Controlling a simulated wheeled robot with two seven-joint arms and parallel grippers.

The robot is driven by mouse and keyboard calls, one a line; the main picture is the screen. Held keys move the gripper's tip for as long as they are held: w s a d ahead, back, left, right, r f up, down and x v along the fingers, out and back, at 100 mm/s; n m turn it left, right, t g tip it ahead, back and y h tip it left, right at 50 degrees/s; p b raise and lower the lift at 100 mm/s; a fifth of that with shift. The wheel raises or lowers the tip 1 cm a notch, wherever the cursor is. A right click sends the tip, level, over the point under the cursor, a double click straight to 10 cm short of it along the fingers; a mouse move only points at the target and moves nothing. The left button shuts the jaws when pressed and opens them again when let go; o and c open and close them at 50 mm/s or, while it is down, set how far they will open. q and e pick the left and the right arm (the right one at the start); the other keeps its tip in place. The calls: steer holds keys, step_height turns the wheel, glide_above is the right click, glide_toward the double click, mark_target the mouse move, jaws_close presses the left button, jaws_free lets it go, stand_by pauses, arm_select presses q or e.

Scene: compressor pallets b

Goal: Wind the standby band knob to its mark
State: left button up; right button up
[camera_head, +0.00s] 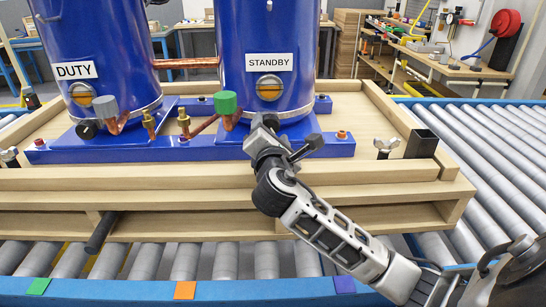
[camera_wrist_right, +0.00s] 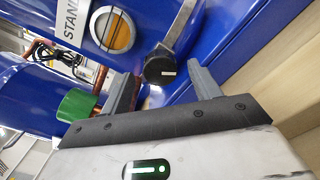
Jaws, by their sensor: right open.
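The standby compressor (camera_head: 266,30) is a blue upright vessel with a STANDBY label and an amber sight glass (camera_head: 269,87). In the head view my right gripper (camera_head: 264,130) is low in front of the vessel and mostly hides this knob. My left gripper is out of view.
The duty compressor (camera_head: 95,40) stands at left with its own black knob (camera_head: 88,128). A green cap (camera_head: 225,103) on copper pipework is close to the left of my right gripper. The wooden pallet (camera_head: 200,180) rests on a roller conveyor (camera_head: 190,258). A wing nut (camera_head: 387,148) stands at right.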

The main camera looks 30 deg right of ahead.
steer(key=b+v, duration=0.1)
steer(key=v, duration=1.2)
steer(key=shift+s+b, duration=0.15)
steer(key=shift+b, duration=0.15)
